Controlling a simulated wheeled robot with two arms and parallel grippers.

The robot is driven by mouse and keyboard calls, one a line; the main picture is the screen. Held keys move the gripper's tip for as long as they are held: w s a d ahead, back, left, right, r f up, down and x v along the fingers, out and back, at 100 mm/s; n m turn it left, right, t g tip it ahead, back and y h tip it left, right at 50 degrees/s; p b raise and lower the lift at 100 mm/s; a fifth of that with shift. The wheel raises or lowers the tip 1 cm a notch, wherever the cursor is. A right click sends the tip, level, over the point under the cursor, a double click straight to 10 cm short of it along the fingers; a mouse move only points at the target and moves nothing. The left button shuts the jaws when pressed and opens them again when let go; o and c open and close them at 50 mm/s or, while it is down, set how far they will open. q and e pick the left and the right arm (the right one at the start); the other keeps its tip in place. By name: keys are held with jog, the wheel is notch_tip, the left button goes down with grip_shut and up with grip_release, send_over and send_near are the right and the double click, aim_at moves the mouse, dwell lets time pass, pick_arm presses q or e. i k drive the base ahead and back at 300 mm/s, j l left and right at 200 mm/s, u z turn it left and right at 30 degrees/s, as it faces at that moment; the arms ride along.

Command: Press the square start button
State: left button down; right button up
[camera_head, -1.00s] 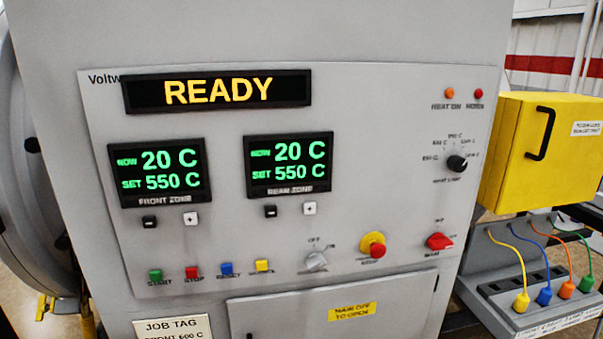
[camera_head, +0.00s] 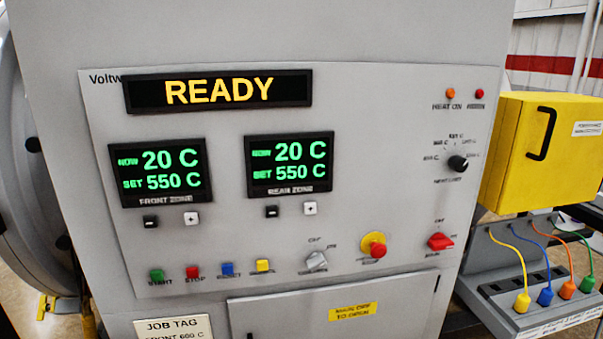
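The status display (camera_head: 218,91) reads READY. The front zone display (camera_head: 158,172) and the rear zone display (camera_head: 289,164) each read 20 C now and 550 C set. Neither of my grippers is in view.
A red emergency knob on a yellow base (camera_head: 373,246), a grey rotary switch (camera_head: 316,261) and a red main switch (camera_head: 440,241) sit further right. A yellow box (camera_head: 520,150) and a rack with coloured plugs (camera_head: 545,296) stand at the right. A job tag (camera_head: 172,329) hangs below.

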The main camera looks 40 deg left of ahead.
aim_at(156, 276)
jog(key=i+l, duration=0.15)
jog(key=l, duration=0.2)
jog(key=i+l, duration=0.15)
jog(key=l, duration=0.2)
jog(key=i+l+u, duration=0.2)
jog(key=u, duration=2.6)
jog(key=k+j, duration=0.05)
jog(key=j, duration=0.05)
